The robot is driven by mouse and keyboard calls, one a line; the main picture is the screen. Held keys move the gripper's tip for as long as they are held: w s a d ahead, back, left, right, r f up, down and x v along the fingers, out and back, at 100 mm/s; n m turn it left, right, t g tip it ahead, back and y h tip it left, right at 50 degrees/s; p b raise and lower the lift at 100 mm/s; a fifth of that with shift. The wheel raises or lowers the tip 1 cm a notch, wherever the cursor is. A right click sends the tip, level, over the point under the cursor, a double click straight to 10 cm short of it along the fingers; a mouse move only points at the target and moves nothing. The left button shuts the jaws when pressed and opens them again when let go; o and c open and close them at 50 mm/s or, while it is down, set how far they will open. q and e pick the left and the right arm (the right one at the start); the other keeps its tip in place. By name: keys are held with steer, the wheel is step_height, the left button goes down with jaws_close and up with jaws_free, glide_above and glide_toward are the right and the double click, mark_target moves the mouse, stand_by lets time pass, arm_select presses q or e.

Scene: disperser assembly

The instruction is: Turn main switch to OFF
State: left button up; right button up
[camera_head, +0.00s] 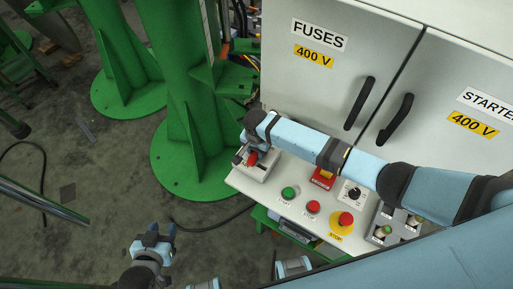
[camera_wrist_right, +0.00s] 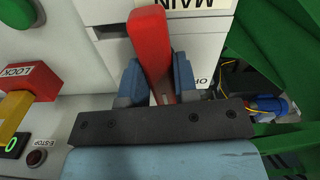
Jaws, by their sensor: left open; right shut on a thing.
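The main switch is a red handle (camera_wrist_right: 150,45) on a pale box (camera_head: 250,171) at the left end of the control panel. My right gripper (camera_wrist_right: 157,82) is shut on this handle, with one blue finger on each side of it. An upside-down label reading "MAIN" shows beyond the handle, and part of an "OF..." label shows beside the right finger. In the head view my right wrist covers part of the switch, and the red handle (camera_head: 253,158) peeks out below it. My left gripper (camera_head: 153,236) is open and empty above the floor at lower left.
The panel (camera_head: 262,197) carries a green button (camera_head: 289,193), a red button (camera_head: 313,207), a red and yellow stop button (camera_head: 345,219) and a black knob (camera_head: 354,193). Grey cabinet doors (camera_head: 320,75) stand behind. A green column (camera_head: 190,130) stands left of the switch. Floor is open around my left gripper.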

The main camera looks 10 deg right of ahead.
steer(key=shift+r+n+p, duration=0.2)
steer(key=shift+n+p, duration=0.75)
steer(key=shift+n, duration=0.25)
steer(key=shift+n+p, duration=0.55)
steer(key=shift+n, duration=0.35)
steer(key=shift+n+p, duration=0.5)
steer(key=shift+n, duration=0.4)
steer(key=n+p, duration=0.1)
steer(key=n, duration=0.4)
steer(key=shift+f+n+p, duration=0.15)
steer(key=shift+n+p, duration=0.15)
steer(key=shift+p, duration=0.1)
steer(key=n, duration=0.4)
steer(key=shift+n+p, duration=0.4)
steer(key=shift+n, duration=0.3)
steer(key=o, duration=0.9)
